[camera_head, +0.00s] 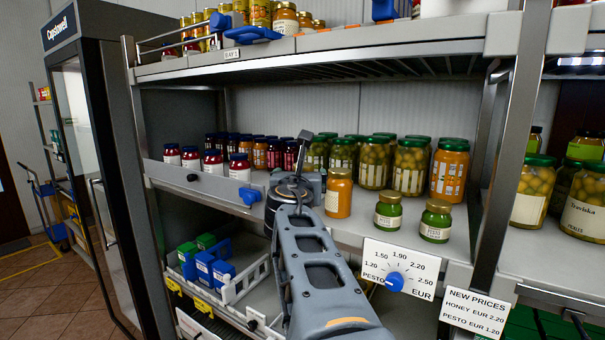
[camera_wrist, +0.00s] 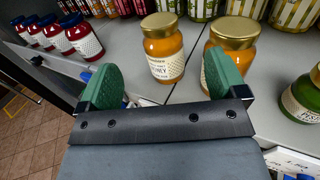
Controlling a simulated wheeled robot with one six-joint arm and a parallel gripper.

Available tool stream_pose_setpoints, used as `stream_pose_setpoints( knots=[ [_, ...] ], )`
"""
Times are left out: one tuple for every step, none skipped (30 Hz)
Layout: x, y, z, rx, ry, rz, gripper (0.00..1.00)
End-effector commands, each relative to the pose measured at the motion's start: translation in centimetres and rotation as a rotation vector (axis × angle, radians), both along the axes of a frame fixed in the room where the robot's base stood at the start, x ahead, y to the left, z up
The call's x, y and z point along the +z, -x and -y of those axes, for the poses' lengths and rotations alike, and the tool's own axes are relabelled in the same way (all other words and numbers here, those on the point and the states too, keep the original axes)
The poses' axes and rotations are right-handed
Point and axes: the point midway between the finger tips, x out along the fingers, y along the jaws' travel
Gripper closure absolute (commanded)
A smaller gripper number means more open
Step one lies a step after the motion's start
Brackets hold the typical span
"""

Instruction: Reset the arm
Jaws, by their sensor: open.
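My gripper (camera_wrist: 161,85) is open in the wrist view, with two green finger pads spread apart and nothing held between them. An orange honey jar (camera_wrist: 163,58) with a gold lid stands upright just beyond the gap. A second honey jar (camera_wrist: 235,32) stands behind the right finger, which overlaps it in the picture. In the head view my arm (camera_head: 310,265) reaches up to the middle shelf (camera_head: 350,228); my gripper's fingers are hidden behind it. One honey jar (camera_head: 339,193) shows just right of my wrist.
Two green pesto jars (camera_head: 388,211) stand near the shelf's front edge, right of the honey. Red jars (camera_head: 239,168) stand left, larger jars behind. A pesto price dial (camera_head: 395,281) and a price sign (camera_head: 474,311) hang in front. The upper shelf (camera_head: 380,48) overhangs; a crate (camera_head: 240,285) sits below.

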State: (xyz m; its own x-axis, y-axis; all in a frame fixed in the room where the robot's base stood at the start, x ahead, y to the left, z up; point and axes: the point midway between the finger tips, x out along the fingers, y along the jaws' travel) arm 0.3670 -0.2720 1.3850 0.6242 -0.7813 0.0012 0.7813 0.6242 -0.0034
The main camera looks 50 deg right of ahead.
Motion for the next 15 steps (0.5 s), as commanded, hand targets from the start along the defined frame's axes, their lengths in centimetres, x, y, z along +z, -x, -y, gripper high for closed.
stream_pose_setpoints(
  knots=[
    [0.0, 0.1, -0.5, 0.003, 0.0, 0.0, 0.1],
    [0.0, 0.2, -0.7, 0.002, 0.0, 0.0, 0.1],
    [0.0, 0.3, -0.9, 0.001, 0.0, 0.0, 0.1],
    [0.0, 0.3, -1.0, 0.001, -0.001, 0.001, 0.1],
    [0.0, 0.4, -1.2, 0.001, -0.001, 0.001, 0.1],
    [0.0, 0.4, -1.3, 0.002, -0.001, 0.001, 0.1],
    [0.0, 0.4, -1.4, 0.003, -0.001, 0.001, 0.1],
    [0.0, 0.4, -1.5, 0.003, -0.001, 0.001, 0.1],
    [0.0, 0.4, -1.6, 0.004, 0.0, 0.0, 0.1],
    [0.0, 0.4, -1.6, 0.004, -0.001, -0.001, 0.1],
    [0.0, 0.3, -1.6, 0.005, -0.001, -0.001, 0.1],
    [0.0, 0.3, -1.6, 0.006, -0.001, 0.0, 0.1],
    [0.0, 0.3, -1.7, 0.006, -0.004, 0.003, 0.1],
    [0.0, 0.3, -1.7, 0.006, -0.009, 0.01, 0.1],
    [0.0, 0.3, -1.6, 0.005, -0.023, 0.027, 0.1]
  ],
)
